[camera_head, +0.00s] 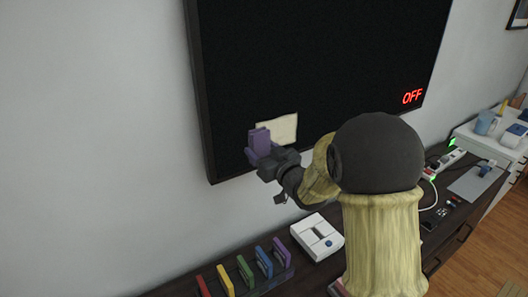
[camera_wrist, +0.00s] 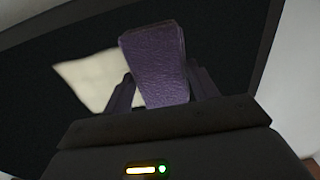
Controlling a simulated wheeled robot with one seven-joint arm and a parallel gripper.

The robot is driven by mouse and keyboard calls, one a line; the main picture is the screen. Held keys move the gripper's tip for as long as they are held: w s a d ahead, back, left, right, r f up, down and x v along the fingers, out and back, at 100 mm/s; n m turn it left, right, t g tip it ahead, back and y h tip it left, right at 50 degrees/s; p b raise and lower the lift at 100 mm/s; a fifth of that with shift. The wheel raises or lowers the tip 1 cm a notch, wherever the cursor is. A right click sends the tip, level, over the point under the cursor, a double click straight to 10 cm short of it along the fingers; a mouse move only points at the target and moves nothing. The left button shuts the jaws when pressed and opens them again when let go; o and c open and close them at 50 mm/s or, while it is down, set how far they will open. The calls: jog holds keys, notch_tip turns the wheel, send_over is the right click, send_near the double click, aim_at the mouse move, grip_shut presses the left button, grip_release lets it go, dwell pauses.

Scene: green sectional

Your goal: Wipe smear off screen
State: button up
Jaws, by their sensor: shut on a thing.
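A large black screen (camera_head: 320,60) in a dark frame hangs on the wall, with red "OFF" lettering at its lower right. A pale cream, roughly square smear (camera_head: 277,129) is on its lower left part; it also shows in the wrist view (camera_wrist: 88,76). My gripper (camera_head: 262,149) is in front of the screen's lower left, just left of and below the smear. It is shut on a purple block (camera_wrist: 155,62) with a rough, sponge-like surface. The block partly overlaps the smear's edge in the wrist view. I cannot tell whether the block touches the screen.
Below the screen, a dark cabinet holds a rack of coloured pieces (camera_head: 244,272) and a white device (camera_head: 317,237). At right are a power strip (camera_head: 445,160), small items and a white surface with a blue mug (camera_head: 486,123). My arm hides part of the cabinet.

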aim_at(296, 131)
jog(key=shift+w+a, duration=0.15)
jog(key=shift+w, duration=0.1)
jog(key=shift+w+d, duration=0.5)
jog(key=shift+d, duration=0.3)
jog(key=shift+w+d, duration=0.45)
jog(key=shift+d, duration=0.3)
jog(key=shift+d, duration=0.1)
jog(key=shift+w+d, duration=1.1)
jog(key=shift+d, duration=0.25)
jog(key=shift+w+d+p, duration=0.15)
jog(key=shift+w+d, duration=0.35)
jog(key=shift+d, duration=0.25)
jog(key=shift+w+d+p, duration=0.15)
jog(key=shift+w+d, duration=0.35)
jog(key=shift+d, duration=0.25)
jog(key=shift+w+d+r+p, duration=0.1)
jog(key=shift+w+d+p, duration=0.15)
jog(key=shift+w+d, duration=0.4)
jog(key=shift+w+d+p, duration=0.25)
jog(key=shift+w+d, duration=0.1)
jog(key=shift+d, duration=0.45)
